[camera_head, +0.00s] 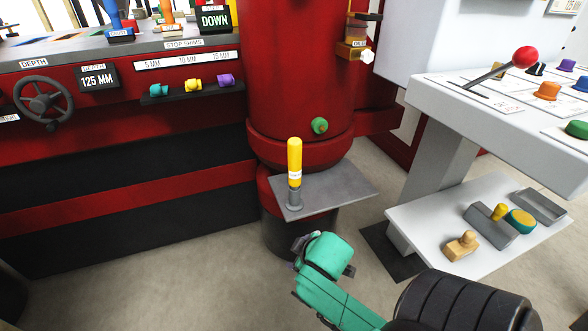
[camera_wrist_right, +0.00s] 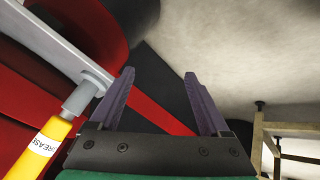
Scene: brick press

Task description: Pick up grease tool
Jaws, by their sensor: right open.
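The grease tool (camera_head: 295,164) is a yellow cylinder with a white label and a grey lower end. It stands upright on a small grey shelf (camera_head: 345,187) at the front of the red press. My right gripper (camera_head: 321,250), on a teal wrist, is in front of and below the shelf, apart from the tool. In the right wrist view my right gripper (camera_wrist_right: 159,75) has its purple-grey fingers spread with nothing between them. That view shows the grease tool (camera_wrist_right: 62,135) at the lower left, outside the fingers, with part of its label readable. My left gripper is not in view.
A red press column (camera_head: 300,65) with a green knob (camera_head: 320,125) rises behind the shelf. To the right stands a white console (camera_head: 500,110) with a red-knobbed lever (camera_head: 525,57). Its lower white shelf (camera_head: 425,222) holds a stamp and a grey tray. Floor left of my wrist is clear.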

